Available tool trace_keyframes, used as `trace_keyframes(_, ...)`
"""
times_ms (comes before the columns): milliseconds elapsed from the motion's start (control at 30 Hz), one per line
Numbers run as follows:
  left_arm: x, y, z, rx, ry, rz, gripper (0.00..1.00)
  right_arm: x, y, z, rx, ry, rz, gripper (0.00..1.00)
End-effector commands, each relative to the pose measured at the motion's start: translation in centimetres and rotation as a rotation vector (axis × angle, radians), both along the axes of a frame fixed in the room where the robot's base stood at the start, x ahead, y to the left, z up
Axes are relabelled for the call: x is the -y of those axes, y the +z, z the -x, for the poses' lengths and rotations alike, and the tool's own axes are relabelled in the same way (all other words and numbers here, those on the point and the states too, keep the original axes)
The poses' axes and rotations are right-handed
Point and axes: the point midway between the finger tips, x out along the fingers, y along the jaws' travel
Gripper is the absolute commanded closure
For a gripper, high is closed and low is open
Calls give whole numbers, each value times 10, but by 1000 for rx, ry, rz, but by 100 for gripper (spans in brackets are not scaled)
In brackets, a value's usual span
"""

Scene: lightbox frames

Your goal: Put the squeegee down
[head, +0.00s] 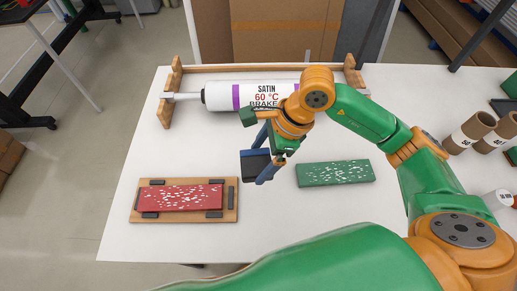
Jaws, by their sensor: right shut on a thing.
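My right gripper (268,170) is over the middle of the white table, pointing down, with its arm coming in from the right. It is shut on the squeegee (254,163), of which a dark block with a blue edge shows at the left of the fingers. The fingers and wrist hide part of the squeegee. I cannot tell whether it touches the table. My left gripper is not in view.
A red speckled block (180,198) lies on a wooden board (133,207) with dark pads at left. A green speckled block (335,173) lies right of the gripper. Behind, a white roller (222,97) rests on wooden supports (166,112). Cardboard tubes (470,132) stand at right. The front middle of the table (270,225) is clear.

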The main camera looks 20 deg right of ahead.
Motion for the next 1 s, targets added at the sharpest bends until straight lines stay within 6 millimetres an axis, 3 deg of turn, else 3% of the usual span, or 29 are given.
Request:
trace_keyframes(33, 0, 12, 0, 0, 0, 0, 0, 4, -1, -14, -8, -8, 1, 68)
trace_keyframes(133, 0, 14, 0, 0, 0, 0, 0, 9, -30, -32, -7, -4, -1, 68)
trace_keyframes(367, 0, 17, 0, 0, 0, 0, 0, 15, -62, -57, -3, 1, -1, 68)
trace_keyframes(500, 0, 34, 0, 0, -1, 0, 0, 16, -83, -57, -3, 2, -1, 68)
trace_keyframes(933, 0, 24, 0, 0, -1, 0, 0, 16, -96, -58, 1, 3, -1, 68)
trace_keyframes(967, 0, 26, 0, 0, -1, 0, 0, 16, -94, -58, 1, 3, -1, 0)
trace_keyframes(1000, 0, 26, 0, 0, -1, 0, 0, 16, -94, -58, 1, 3, -1, 0)
